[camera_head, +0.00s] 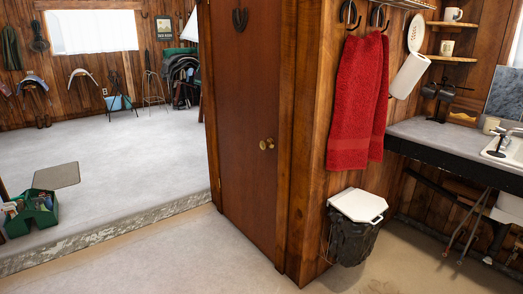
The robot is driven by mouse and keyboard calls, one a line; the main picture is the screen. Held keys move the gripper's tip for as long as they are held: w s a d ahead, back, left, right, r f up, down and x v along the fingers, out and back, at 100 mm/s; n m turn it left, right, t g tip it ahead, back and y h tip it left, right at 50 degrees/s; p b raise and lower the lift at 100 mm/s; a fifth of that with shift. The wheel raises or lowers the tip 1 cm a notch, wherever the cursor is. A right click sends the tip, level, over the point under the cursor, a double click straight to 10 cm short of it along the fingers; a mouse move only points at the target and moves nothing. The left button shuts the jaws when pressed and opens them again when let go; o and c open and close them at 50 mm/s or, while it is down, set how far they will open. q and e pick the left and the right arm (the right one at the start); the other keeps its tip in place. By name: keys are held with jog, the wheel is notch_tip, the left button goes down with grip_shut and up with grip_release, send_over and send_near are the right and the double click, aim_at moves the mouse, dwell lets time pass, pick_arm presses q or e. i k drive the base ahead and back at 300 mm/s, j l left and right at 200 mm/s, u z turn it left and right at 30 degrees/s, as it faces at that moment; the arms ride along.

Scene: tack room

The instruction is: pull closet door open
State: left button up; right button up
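The closet door (248,110) is a tall brown wooden panel in the middle of the view. It looks shut in its frame. A small round brass knob (267,144) sits near its right edge, and a dark horseshoe (240,19) hangs high on it. Neither of my grippers shows in the view, and nothing touches the door or the knob.
A black bin with a white lid (357,205) stands right of the door, below red towels (357,100). A counter with a sink (455,140) is at the right. A raised ledge (110,233) crosses the left floor, with a green tote (33,212) on it. The floor (190,262) before the door is clear.

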aim_at(246, 34)
jog(key=i+j+z, duration=0.25)
jog(key=i+j, duration=0.65)
jog(key=i+j+z, duration=0.2)
jog(key=i+j, duration=0.7)
jog(key=j, duration=0.15)
